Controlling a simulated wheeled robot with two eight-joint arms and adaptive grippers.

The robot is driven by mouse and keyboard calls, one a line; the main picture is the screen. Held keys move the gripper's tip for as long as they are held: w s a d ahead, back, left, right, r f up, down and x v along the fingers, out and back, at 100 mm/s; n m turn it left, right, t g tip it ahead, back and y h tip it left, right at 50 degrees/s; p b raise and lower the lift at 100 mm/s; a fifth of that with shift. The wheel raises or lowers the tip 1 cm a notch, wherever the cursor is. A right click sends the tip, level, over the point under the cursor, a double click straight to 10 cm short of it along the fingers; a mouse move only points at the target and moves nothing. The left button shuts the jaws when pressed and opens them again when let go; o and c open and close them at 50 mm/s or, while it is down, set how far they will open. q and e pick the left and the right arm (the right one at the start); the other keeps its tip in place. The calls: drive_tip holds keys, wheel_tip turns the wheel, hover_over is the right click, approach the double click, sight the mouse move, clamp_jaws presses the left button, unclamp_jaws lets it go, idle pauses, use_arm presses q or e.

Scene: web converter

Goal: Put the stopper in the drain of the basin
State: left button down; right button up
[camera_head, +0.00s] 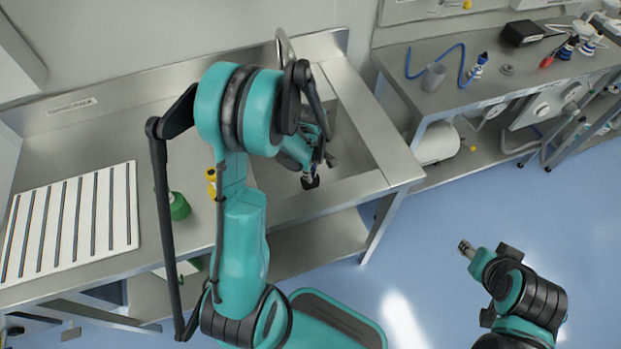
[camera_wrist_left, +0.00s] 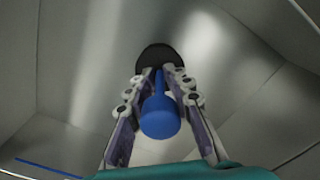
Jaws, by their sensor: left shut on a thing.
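My left gripper (camera_head: 313,160) points down into the steel basin (camera_head: 368,187). In the left wrist view, its two fingers (camera_wrist_left: 158,85) are shut on the blue handle of the stopper (camera_wrist_left: 160,120). A dark round disc shows at the far end of the handle; it looks like the stopper's base. In the head view, a dark end of the stopper (camera_head: 310,182) shows just below the fingertips. I cannot tell whether it touches the basin floor. The drain is not visible. My right gripper (camera_head: 466,248) is over the blue floor, away from the basin; its jaws are too small to read.
A faucet (camera_head: 284,48) stands at the basin's back edge. A white ribbed drainboard (camera_head: 70,222), a green item (camera_head: 179,206) and a yellow bottle (camera_head: 211,182) are on the left counter. The right bench (camera_head: 450,95) holds a grey cup (camera_head: 433,77) and a blue hose.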

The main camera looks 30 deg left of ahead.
use_arm(q)
wheel_tip(320, 180, down, 2)
drive_tip(key=shift+r, duration=0.1)
drive_tip(key=c, duration=1.7)
unclamp_jaws()
drive_tip(key=shift+f+b, duration=0.2)
drive_tip(key=shift+b, duration=0.15)
drive_tip(key=shift+c, duration=0.2)
drive_tip(key=o, duration=0.4)
